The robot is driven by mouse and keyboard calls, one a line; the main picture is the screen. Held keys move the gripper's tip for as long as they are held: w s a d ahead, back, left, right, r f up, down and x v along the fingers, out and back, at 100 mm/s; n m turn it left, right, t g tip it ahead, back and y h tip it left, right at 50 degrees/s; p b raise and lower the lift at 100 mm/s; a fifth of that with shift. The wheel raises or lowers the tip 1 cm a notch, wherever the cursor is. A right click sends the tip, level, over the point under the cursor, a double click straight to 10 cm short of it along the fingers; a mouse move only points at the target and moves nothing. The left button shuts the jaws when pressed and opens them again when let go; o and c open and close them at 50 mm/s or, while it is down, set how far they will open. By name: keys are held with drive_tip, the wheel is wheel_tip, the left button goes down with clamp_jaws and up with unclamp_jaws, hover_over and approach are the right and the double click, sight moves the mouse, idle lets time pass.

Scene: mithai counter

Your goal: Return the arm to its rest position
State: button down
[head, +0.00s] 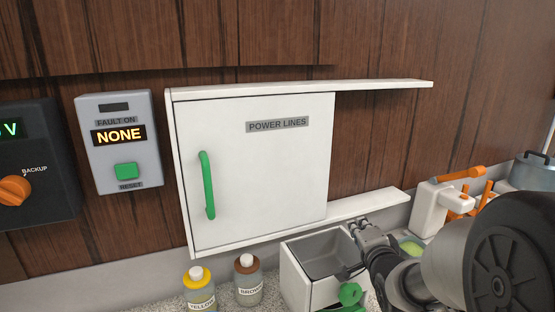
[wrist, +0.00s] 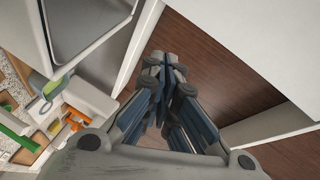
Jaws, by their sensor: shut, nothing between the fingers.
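My gripper (head: 368,233) is at the lower right of the head view, just right of the white cabinet door and over the right edge of an open white box. Its fingers are together and empty. In the wrist view my gripper (wrist: 158,75) shows from behind, its fingers closed with white panels and brown wood beyond them. My arm fills the lower right of the head view.
The white cabinet door (head: 265,180) labelled POWER LINES has a green handle (head: 207,185). The white box (head: 297,281) stands below, with yellow (head: 200,292) and brown (head: 248,285) bottles to its left. A white holder (head: 428,205) with orange pieces stands right. White rails border the cabinet.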

drive_tip(key=s+a+n+g, duration=0.3)
drive_tip(key=s+n, duration=0.2)
drive_tip(key=s, duration=0.7)
drive_tip(key=s+a+f+n+g, duration=0.1)
drive_tip(key=s+n+g, duration=0.3)
drive_tip(key=s, duration=0.8)
drive_tip(key=s+a+f+n+g, duration=0.1)
drive_tip(key=s+a+n+g, duration=0.2)
drive_tip(key=s, duration=0.9)
drive_tip(key=a+n, duration=0.1)
drive_tip(key=n, duration=0.1)
drive_tip(key=shift+a+n+g+y, duration=0.35)
drive_tip(key=shift+n+g+y, duration=0.05)
